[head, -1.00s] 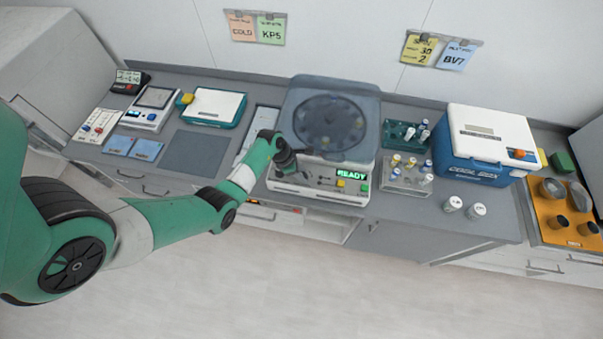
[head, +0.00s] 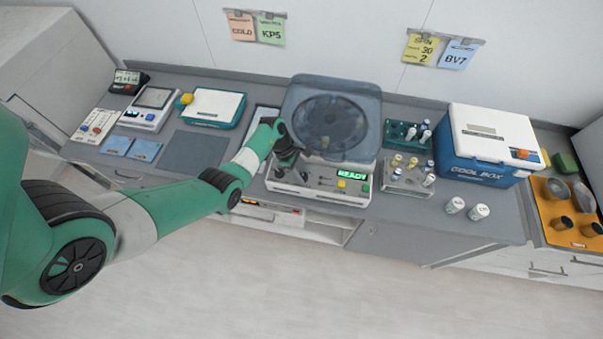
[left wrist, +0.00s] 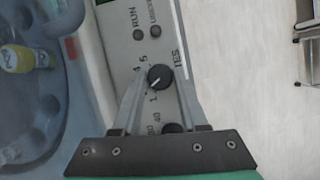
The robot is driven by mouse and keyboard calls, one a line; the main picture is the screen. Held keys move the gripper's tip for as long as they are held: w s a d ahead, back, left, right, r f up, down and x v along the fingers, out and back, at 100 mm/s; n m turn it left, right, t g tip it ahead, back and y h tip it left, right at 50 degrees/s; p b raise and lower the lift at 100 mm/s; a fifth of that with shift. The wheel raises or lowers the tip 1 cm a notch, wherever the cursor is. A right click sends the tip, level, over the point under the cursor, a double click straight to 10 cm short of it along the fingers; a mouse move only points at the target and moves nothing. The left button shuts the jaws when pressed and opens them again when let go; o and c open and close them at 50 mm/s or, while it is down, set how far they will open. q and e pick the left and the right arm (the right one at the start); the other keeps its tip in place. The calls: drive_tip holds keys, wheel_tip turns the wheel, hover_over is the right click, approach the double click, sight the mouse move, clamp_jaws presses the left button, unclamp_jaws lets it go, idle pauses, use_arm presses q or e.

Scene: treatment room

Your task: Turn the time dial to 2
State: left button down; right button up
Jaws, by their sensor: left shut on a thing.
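The time dial (left wrist: 160,77) is a round black knob with a pale pointer mark on the centrifuge's front panel. In the left wrist view, the mark slants down and left, roughly toward the printed 1. The numbers 4 and 5 show above it; the 2 and 3 cannot be made out. My left gripper (left wrist: 160,84) is shut on the dial, with one finger on each side. In the head view, my left gripper (head: 287,156) is at the left part of the panel and hides the dial. My right gripper is not in view.
The centrifuge (head: 318,186) has its clear lid (head: 365,110) raised and a READY display. A second knob (left wrist: 172,128) sits close below the dial, partly hidden by my gripper. Tube racks (head: 408,180) and a cool box (head: 480,172) stand to the right. A wall note reads SPIN 30, 2.

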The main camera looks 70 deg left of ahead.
use_arm(q)
drive_tip(key=shift+c, duration=2.2)
unclamp_jaws()
drive_tip(key=shift+r, duration=0.1)
drive_tip(key=shift+s+a+r, duration=0.1)
drive_tip(key=shift+r, duration=0.25)
drive_tip(key=p+v, duration=0.3)
drive_tip(key=v, duration=0.7)
drive_tip(key=shift+s+r, duration=0.15)
drive_tip(key=shift+r, duration=0.1)
drive_tip(key=shift+a, duration=0.1)
